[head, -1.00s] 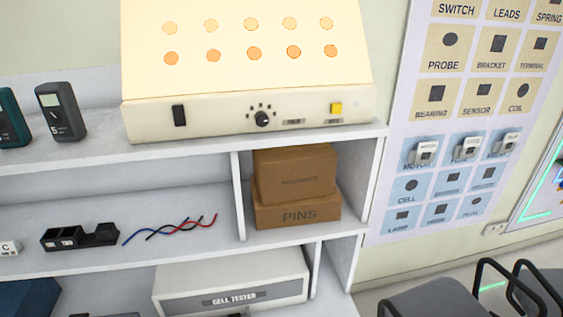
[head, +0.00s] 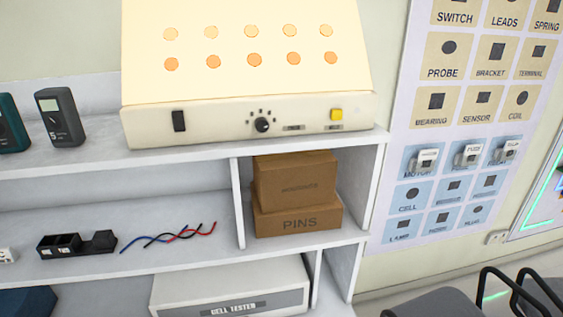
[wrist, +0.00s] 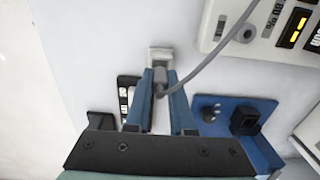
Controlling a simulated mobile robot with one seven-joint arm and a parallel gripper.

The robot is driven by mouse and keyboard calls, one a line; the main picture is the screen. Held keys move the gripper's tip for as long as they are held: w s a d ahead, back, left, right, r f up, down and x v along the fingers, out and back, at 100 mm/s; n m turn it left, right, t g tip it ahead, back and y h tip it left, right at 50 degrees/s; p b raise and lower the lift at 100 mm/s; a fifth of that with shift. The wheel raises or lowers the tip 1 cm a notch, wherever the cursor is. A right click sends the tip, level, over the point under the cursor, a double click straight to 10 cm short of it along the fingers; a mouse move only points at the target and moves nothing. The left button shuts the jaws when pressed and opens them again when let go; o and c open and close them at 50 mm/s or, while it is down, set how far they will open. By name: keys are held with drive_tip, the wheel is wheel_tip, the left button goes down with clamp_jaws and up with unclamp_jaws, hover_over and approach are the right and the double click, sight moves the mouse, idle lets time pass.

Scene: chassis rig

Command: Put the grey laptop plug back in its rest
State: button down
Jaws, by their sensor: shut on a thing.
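In the wrist view my gripper (wrist: 160,76) has its two blue fingers closed around a grey plug (wrist: 160,78). A grey cable (wrist: 205,68) runs from the plug up and to the right. A small pale square block (wrist: 160,56) lies just beyond the fingertips, in line with the plug. I cannot tell whether the plug touches it, or whether it is the rest. My gripper does not show in the head view, and neither does the plug.
The head view shows shelves with boxes (head: 298,222) and a cell tester (head: 235,287).

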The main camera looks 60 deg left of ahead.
drive_tip(key=shift+f+b, duration=0.75)
drive_tip(key=shift+f, duration=0.25)
drive_tip(key=c, duration=0.7)
unclamp_jaws()
drive_tip(key=shift+r, duration=0.15)
wheel_tip(320, 180, up, 13)
